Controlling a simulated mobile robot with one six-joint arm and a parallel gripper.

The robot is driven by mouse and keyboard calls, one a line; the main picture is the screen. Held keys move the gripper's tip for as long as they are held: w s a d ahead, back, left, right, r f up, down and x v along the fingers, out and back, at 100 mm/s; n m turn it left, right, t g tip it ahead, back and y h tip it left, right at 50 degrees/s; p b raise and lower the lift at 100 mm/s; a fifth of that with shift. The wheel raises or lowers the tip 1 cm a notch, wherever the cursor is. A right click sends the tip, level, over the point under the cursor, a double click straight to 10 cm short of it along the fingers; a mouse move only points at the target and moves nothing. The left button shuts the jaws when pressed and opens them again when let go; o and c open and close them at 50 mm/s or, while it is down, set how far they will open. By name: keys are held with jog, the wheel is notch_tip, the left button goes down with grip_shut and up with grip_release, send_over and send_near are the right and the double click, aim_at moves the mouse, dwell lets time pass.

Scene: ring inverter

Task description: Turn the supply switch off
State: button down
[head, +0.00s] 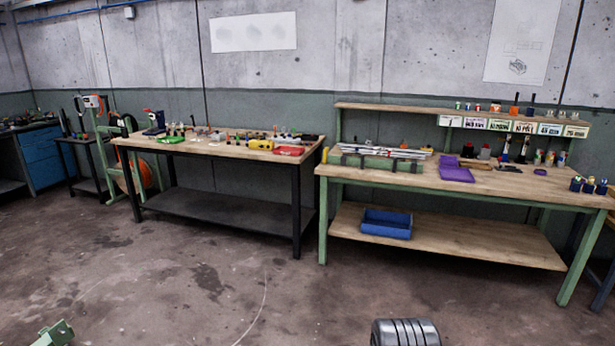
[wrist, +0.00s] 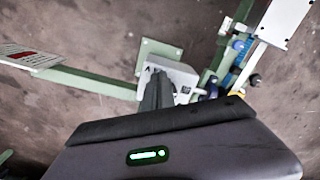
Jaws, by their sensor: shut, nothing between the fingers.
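In the wrist view, my gripper (wrist: 158,82) is shut and empty, its dark fingers together. The fingertips overlap a small light grey box (wrist: 182,75) with dark markings, which is mounted on a green frame (wrist: 95,82). This box may be the supply switch, but its lever or knob is hidden behind the fingers or too small to make out. I cannot tell whether the fingers touch it. In the head view, neither my gripper nor a switch I can identify shows.
Blue and dark fittings (wrist: 238,48) and a white panel (wrist: 285,20) stand right of the box; a lettered plate (wrist: 28,56) is at left. In the head view, two cluttered workbenches (head: 225,150) (head: 500,185) line the wall. A green metal piece (head: 57,333) shows bottom left. Mid-floor is clear.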

jog(key=shift+a+b, duration=0.3)
jog(key=shift+b, duration=0.15)
dwell(0.3)
jog(key=shift+s+d, duration=0.1)
jog(key=shift+s, duration=0.25)
notch_tip(320, 180, up, 6)
jog(key=p, duration=0.4)
